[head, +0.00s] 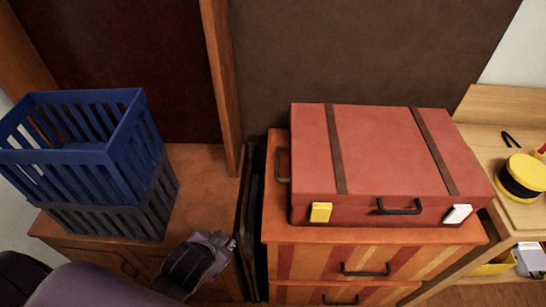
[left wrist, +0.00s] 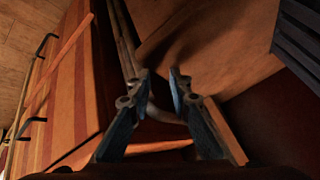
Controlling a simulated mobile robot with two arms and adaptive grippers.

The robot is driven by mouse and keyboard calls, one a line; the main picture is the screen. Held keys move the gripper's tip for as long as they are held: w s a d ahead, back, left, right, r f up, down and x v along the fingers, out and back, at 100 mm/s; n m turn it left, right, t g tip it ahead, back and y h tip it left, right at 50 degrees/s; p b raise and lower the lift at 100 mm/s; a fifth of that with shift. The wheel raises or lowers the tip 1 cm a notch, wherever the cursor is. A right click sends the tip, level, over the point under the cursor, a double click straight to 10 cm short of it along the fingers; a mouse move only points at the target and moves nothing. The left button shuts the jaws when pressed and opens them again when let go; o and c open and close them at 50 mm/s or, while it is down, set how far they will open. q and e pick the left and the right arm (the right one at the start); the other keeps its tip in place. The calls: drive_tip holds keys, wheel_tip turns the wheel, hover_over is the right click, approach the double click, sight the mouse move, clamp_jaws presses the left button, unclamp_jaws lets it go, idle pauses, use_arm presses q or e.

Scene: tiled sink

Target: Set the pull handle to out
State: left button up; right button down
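A red suitcase (head: 385,150) with two brown straps lies flat on a striped drawer cabinet (head: 330,262). A dark handle (head: 283,165) sits on its left side, close against it. A black carry handle (head: 399,208) is on its front, between a yellow latch (head: 320,212) and a white latch (head: 457,214). I cannot tell for sure which handle is the pull handle. My left gripper (head: 228,243) is low, left of the cabinet and apart from the suitcase. In the left wrist view its fingers (left wrist: 160,78) are parted, with nothing visibly held. My right gripper is not in view.
A blue crate (head: 75,155) stacked on a grey one stands on a wooden cabinet (head: 205,165) at left. Dark thin panels (head: 252,225) stand in the gap between the cabinets. A wooden desk (head: 488,120) with a yellow-black round object (head: 522,177) is at right.

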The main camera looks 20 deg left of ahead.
sight(277, 160)
use_arm(q)
drive_tip(key=w+r+m+t+h, duration=0.1)
drive_tip(key=w+r+m+t, duration=0.1)
drive_tip(key=w+r+m, duration=0.1)
drive_tip(key=w+r+m+t+h, duration=0.1)
drive_tip(key=w+r+m+t, duration=0.2)
drive_tip(key=w, duration=0.4)
drive_tip(key=w+r+m+t, duration=0.3)
drive_tip(key=w+r+m, duration=0.1)
drive_tip(key=w+m, duration=0.1)
drive_tip(key=shift+w+a+m+h, duration=0.25)
drive_tip(key=shift+m+h, duration=0.05)
drive_tip(key=shift+h, duration=0.1)
drive_tip(key=w+d+m+h, duration=0.2)
drive_tip(key=m, duration=0.1)
drive_tip(key=w+d+m+h+p, duration=0.1)
drive_tip(key=w+d+m+h, duration=0.1)
drive_tip(key=d+m, duration=0.1)
drive_tip(key=w+d+m+h, duration=0.2)
drive_tip(key=w+d+m, duration=0.1)
drive_tip(key=shift+r+p, duration=0.25)
drive_tip(key=shift+p, duration=0.15)
drive_tip(key=shift+w+d, duration=0.1)
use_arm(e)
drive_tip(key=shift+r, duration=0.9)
use_arm(q)
drive_tip(key=shift+c, duration=0.2)
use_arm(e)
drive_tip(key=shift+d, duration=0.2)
